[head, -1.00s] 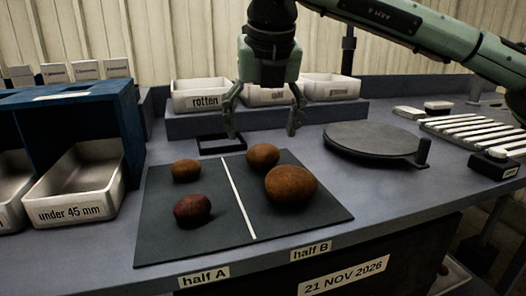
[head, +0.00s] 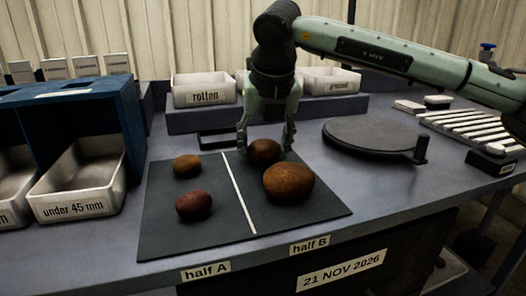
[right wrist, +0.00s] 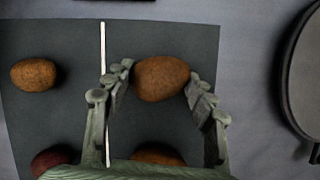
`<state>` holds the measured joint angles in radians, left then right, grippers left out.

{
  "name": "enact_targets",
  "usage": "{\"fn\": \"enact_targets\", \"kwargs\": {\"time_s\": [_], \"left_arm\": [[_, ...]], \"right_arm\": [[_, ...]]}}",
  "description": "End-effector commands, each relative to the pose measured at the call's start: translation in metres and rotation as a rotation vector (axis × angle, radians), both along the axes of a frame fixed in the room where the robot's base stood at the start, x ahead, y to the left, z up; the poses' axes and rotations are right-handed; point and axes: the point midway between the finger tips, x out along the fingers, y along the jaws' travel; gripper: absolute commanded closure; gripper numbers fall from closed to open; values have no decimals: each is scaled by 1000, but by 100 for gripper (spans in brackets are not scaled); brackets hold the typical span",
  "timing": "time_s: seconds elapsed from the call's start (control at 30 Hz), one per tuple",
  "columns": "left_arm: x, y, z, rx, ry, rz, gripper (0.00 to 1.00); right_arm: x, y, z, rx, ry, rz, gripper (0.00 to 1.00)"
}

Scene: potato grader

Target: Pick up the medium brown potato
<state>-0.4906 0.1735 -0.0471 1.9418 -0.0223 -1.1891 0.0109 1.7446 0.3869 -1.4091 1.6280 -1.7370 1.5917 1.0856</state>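The medium brown potato (head: 264,151) lies on the back part of half B of the dark mat (head: 232,246). It also shows between the fingers in the right wrist view (right wrist: 161,78). My right gripper (head: 265,156) is lowered around it, one finger on each side. The fingers are partly closed and very near its sides; a thin gap seems to show at the left finger, and firm contact is not visible. The potato rests on the mat. My left gripper is not in view.
A larger brown potato (head: 289,183) lies just in front. A small brown potato (head: 187,166) and a reddish potato (head: 194,205) lie on half A, left of the white line (head: 238,196). A round dark plate (head: 372,138) stands to the right. Labelled bins (head: 205,97) stand behind.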

Motion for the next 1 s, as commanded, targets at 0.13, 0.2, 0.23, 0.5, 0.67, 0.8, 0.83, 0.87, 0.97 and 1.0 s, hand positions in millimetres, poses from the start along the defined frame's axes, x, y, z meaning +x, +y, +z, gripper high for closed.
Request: {"fn": "enact_targets", "kwargs": {"time_s": [0.13,0.2,0.23,0.5,0.67,0.8,0.83,0.87,0.97,1.0], "left_arm": [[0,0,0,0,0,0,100],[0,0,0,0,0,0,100],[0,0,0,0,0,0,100],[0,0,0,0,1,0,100],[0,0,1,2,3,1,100],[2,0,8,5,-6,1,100],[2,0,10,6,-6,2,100],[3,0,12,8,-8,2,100],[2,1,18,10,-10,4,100],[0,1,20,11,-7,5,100]], "right_arm": [[0,0,0,0,0,0,71],[0,0,1,0,-1,0,76],[0,0,1,0,-1,0,76],[0,0,5,0,-2,0,76],[1,0,20,2,-4,-2,76],[0,2,45,2,-6,0,76],[-4,11,47,0,-4,6,76],[-7,16,50,-1,-3,7,76],[-18,37,64,-1,-5,7,76],[-23,46,70,-1,-4,6,76]]}}
